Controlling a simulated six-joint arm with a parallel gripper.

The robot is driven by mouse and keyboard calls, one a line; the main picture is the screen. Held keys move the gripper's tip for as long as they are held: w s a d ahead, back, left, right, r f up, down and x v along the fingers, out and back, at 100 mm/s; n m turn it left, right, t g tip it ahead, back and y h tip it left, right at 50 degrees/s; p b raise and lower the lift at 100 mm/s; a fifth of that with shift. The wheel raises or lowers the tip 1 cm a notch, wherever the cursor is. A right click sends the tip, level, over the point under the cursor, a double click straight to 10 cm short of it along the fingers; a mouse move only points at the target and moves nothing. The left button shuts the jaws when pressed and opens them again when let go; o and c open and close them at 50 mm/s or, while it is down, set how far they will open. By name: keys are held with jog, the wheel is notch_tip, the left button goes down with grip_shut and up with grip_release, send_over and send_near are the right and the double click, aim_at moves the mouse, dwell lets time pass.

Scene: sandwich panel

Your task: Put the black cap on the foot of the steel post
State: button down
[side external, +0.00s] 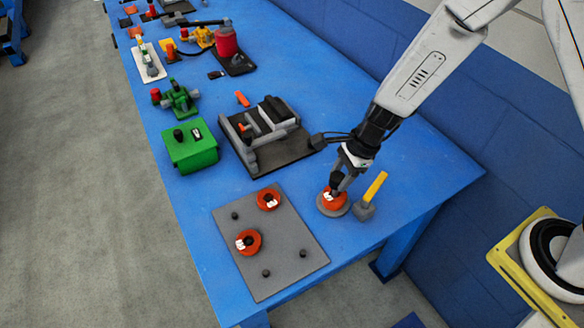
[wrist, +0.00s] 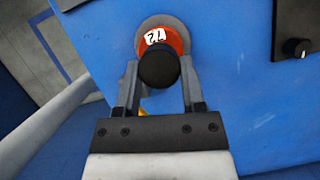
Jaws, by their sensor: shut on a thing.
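My gripper (side external: 337,183) is shut on the black knob (wrist: 158,68) of an orange round piece (side external: 331,203) with a white number label. The piece is over a grey disc (side external: 322,211) near the table's right side; whether it touches the disc is not clear. In the wrist view my gripper (wrist: 160,82) has one finger on each side of the knob. A grey panel (side external: 285,225) lies to the left and bears two more orange pieces (side external: 268,199) (side external: 248,242) and several small black pegs (side external: 302,253). I cannot make out a steel post or a separate black cap.
A hammer with a yellow handle (side external: 376,186) stands close right of the held piece. A black and grey vise-like fixture (side external: 265,135) and a green box (side external: 190,148) are farther back. Bare blue table lies between the panel and the disc.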

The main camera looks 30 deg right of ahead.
aim_at(341, 176)
jog(key=shift+f, duration=0.9)
dwell(1.4)
grip_release()
dwell(0.6)
jog(key=shift+r, duration=0.15)
jog(key=shift+r, duration=3.6)
